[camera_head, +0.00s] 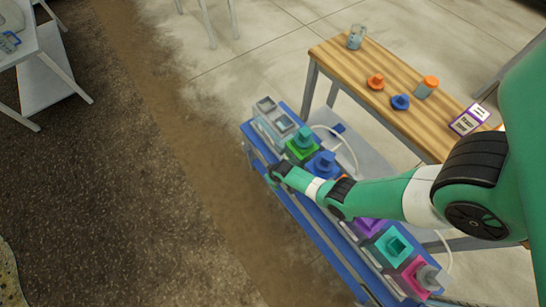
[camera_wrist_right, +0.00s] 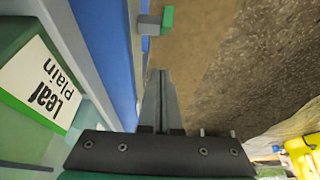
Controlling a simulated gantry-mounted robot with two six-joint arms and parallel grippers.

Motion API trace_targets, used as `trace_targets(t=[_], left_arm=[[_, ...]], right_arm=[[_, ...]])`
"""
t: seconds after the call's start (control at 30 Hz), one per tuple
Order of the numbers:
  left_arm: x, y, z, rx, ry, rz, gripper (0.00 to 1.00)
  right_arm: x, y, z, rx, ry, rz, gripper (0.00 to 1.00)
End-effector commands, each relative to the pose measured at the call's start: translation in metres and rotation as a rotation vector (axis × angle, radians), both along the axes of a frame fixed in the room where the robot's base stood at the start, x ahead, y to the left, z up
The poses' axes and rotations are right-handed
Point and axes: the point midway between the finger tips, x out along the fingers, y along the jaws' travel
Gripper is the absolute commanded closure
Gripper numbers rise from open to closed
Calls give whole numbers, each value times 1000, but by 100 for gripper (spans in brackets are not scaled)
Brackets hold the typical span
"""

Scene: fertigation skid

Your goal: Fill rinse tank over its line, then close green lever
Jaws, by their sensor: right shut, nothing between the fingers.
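A green lever (camera_wrist_right: 167,20) sits on a grey stub at the blue rail, at the top of the right wrist view. My right gripper (camera_wrist_right: 160,75) is shut and empty. Its fingertips point toward the lever and look apart from it. In the head view the same gripper (camera_head: 274,174) is at the front side of the skid, and the lever is not distinguishable there. A clear, grey-topped tank (camera_head: 272,122) stands at the skid's upper left end; I cannot tell whether it is the rinse tank. No fill line or water level is readable. My left gripper is not in view.
A green-lidded tank (camera_head: 301,147) and a blue-lidded one (camera_head: 322,165) stand beside the clear tank; a "Leaf Plain" label (camera_wrist_right: 42,82) is close on the left. A wooden bench (camera_head: 400,92) with small items stands behind. Open floor (camera_head: 180,200) lies in front of the skid.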

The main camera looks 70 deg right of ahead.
Motion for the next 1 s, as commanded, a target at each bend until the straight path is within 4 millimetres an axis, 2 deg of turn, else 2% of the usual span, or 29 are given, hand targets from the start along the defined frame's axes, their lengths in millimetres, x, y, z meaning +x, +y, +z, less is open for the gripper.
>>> trace_targets(t=[0.1, 0.23, 1.0], left_arm=[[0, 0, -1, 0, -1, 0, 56], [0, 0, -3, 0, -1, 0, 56], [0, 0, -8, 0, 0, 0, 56]], right_arm=[[-16, 12, -12, 2, 3, 1, 100], [-24, 18, -18, 0, 1, 1, 100], [-32, 19, -22, -30, -40, -9, 100]])
